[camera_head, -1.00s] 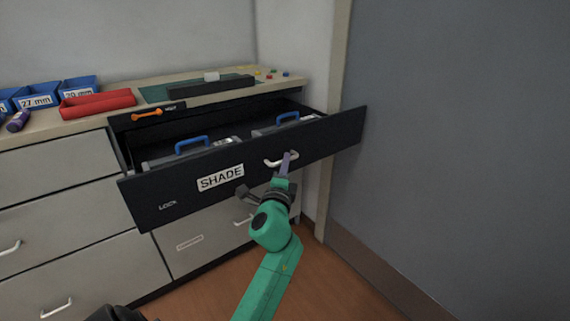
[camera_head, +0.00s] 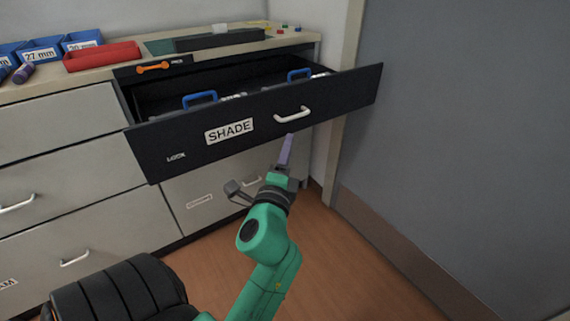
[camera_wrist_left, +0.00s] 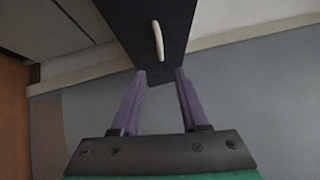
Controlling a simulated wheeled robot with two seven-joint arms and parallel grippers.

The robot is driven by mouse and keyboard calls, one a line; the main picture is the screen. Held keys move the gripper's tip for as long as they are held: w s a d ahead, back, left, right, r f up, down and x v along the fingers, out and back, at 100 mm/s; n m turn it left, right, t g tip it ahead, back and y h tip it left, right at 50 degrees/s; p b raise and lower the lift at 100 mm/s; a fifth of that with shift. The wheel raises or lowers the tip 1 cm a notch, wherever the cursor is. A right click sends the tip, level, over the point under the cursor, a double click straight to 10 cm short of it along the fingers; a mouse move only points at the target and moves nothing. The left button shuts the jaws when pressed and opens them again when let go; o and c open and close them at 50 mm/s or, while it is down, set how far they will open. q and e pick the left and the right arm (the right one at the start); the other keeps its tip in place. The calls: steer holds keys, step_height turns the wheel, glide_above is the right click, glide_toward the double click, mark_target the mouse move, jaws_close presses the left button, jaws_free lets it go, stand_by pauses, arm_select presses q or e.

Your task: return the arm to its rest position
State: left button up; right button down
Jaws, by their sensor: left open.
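My left gripper (camera_head: 288,138) is in front of and below the open dark drawer (camera_head: 340,95), on the end of my green arm. In the left wrist view its two purple fingers (camera_wrist_left: 160,74) are spread apart with nothing between them. The drawer's white handle (camera_head: 292,114) is beyond the fingertips and apart from them; it also shows in the left wrist view (camera_wrist_left: 157,40). The drawer front bears a SHADE label. My right gripper is out of view.
Two blue-handled items, one with its blue handle (camera_head: 200,97) showing, lie in the drawer. A red tray (camera_head: 102,56) and blue bins (camera_head: 42,50) stand on the countertop. A grey wall or door (camera_head: 460,130) bounds the right. Wooden floor (camera_head: 330,265) is clear in front.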

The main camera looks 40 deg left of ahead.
arm_select(q)
steer(key=v, duration=0.2)
steer(key=shift+s+d+b, duration=0.15)
steer(key=shift+s+b, duration=0.1)
steer(key=shift+b, duration=0.05)
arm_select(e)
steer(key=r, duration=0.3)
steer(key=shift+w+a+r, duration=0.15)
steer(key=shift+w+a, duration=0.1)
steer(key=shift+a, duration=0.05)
